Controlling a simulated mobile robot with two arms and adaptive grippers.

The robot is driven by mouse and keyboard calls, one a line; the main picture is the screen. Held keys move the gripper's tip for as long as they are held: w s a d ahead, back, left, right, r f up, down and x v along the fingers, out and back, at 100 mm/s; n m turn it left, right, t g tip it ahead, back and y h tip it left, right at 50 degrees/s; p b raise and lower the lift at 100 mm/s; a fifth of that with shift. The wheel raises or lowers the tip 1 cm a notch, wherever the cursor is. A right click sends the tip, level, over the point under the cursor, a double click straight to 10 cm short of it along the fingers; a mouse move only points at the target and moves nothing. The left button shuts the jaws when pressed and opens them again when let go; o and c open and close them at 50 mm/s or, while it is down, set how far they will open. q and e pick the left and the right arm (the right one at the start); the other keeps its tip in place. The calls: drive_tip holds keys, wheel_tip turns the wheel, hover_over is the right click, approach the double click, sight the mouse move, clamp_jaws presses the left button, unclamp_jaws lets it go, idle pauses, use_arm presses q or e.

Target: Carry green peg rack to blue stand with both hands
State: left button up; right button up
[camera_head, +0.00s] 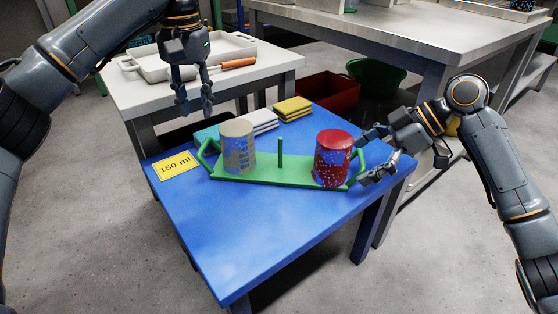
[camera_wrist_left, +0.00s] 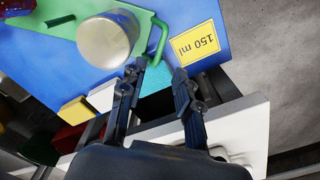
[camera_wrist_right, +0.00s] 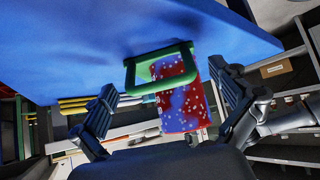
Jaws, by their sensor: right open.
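The green peg rack (camera_head: 268,171) lies on the blue-topped table (camera_head: 255,225), the only blue stand I can make out. It has a centre peg, a handle at each end, a beige and blue can (camera_head: 238,147) on the left and a red and blue can (camera_head: 332,160) on the right. My left gripper (camera_head: 195,108) is open and empty, above and behind the left handle; that handle (camera_wrist_left: 158,40) shows beyond its fingertips in the left wrist view. My right gripper (camera_head: 367,158) is open beside the right handle; in the right wrist view that handle (camera_wrist_right: 130,76) is ahead, between the spread fingers.
A yellow "150 ml" card (camera_head: 174,168) lies at the table's left. White and yellow blocks (camera_head: 292,107) sit behind the rack. A white table (camera_head: 125,97) with trays stands behind. A red crate (camera_head: 328,94) and green basin (camera_head: 376,76) are on the floor. The table's front is clear.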

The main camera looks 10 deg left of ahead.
drive_tip(key=shift+d+r, duration=0.15)
use_arm(q)
wheel_tip(320, 180, up, 2)
use_arm(e)
drive_tip(key=v, duration=1.1)
drive_tip(key=shift+d+r, duration=0.2)
